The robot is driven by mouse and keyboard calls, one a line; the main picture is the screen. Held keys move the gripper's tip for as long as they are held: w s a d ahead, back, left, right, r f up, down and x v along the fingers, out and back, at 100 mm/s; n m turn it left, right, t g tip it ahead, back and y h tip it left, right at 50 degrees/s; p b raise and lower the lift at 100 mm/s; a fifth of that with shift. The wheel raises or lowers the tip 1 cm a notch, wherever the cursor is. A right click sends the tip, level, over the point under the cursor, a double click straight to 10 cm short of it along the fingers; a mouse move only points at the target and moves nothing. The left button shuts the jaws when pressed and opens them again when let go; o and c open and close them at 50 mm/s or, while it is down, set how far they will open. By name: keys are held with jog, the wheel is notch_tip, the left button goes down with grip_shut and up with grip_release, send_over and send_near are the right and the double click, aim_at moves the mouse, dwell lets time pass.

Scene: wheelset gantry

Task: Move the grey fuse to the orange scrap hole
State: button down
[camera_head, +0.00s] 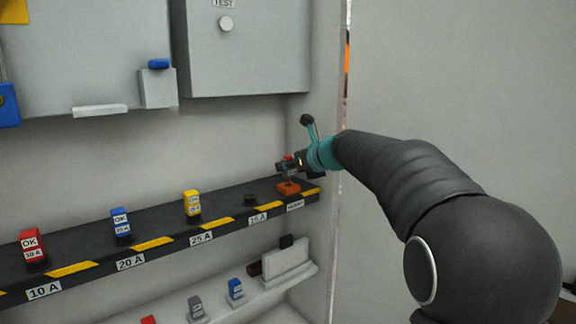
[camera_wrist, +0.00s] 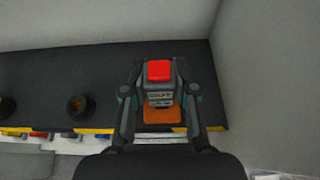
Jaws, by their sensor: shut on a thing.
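My gripper (camera_head: 289,166) is shut on a grey fuse, which shows best in the wrist view (camera_wrist: 160,97) with a red top and a dark label. The fuse is upright between both fingers (camera_wrist: 162,92). The orange scrap hole (camera_head: 288,189) is a small orange block at the right end of the dark shelf. It also shows in the wrist view (camera_wrist: 163,117), partly hidden by the fuse. In the head view the gripper and fuse are just above the orange block. I cannot tell whether the fuse touches it; its lower end is hidden.
The dark shelf (camera_head: 158,214) holds red (camera_head: 32,246), blue (camera_head: 121,226) and yellow (camera_head: 192,205) fuses. The 15 A socket (camera_head: 250,200) is empty. Another grey fuse (camera_head: 196,308) and a blue one (camera_head: 235,290) sit on the lower ledge. A wall stands close right of the shelf end.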

jog(key=shift+f+b, duration=0.8)
jog(key=shift+f, duration=0.35)
jog(key=c, duration=0.8)
grip_release()
jog(key=v, duration=1.2)
